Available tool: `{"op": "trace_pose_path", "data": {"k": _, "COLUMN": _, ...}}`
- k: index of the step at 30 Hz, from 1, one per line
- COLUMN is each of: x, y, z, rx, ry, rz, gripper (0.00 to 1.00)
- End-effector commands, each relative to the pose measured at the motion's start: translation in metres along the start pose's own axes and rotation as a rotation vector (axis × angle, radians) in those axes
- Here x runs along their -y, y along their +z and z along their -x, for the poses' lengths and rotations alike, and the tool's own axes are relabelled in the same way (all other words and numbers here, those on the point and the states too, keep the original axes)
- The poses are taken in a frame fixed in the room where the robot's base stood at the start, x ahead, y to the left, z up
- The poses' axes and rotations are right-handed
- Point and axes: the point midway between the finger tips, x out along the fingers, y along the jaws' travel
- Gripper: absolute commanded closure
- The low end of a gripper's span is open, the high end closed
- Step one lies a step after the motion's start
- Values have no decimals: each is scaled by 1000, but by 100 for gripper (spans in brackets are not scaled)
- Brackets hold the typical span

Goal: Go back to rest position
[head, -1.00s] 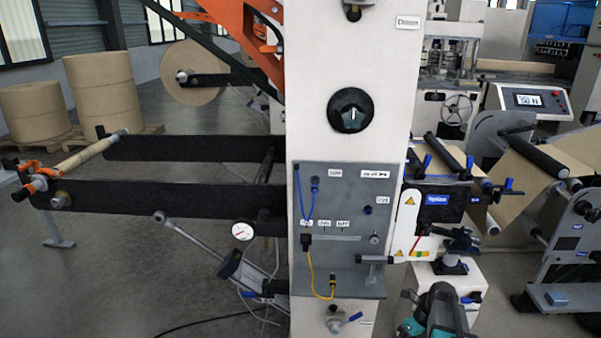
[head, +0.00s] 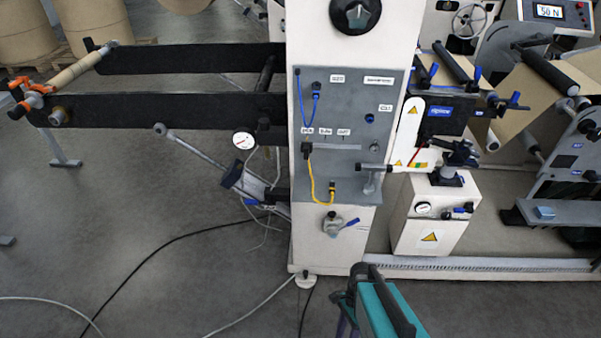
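A teal and black part of my own arm (head: 380,308) shows at the bottom of the head view, right of the middle. It is over the floor in front of the machine's white column (head: 336,240) and appears clear of it. No gripper fingers can be made out, so I cannot see whether anything is held.
The column carries a grey panel (head: 343,185) with blue and yellow cables. Black unwind arms (head: 180,108) reach left, with a slanted lever (head: 190,146) below. A white box (head: 432,220) stands right. Cables and hoses (head: 190,235) cross the floor. The front right floor is clear.

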Motion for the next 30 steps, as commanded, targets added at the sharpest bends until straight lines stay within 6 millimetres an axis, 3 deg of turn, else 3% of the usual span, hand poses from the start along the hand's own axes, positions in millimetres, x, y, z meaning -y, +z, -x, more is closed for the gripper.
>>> {"op": "trace_pose_path", "data": {"k": 6, "x": -24, "y": -1, "z": -32, "rx": -56, "ry": 42, "rz": 285, "gripper": 47}}
{"op": "trace_pose_path", "data": {"k": 12, "x": -36, "y": -9, "z": -46, "rx": -95, "ry": 61, "rz": 536, "gripper": 47}}
{"op": "trace_pose_path", "data": {"k": 30, "x": -27, "y": -30, "z": -42, "rx": -202, "ry": 86, "rz": 1231, "gripper": 47}}
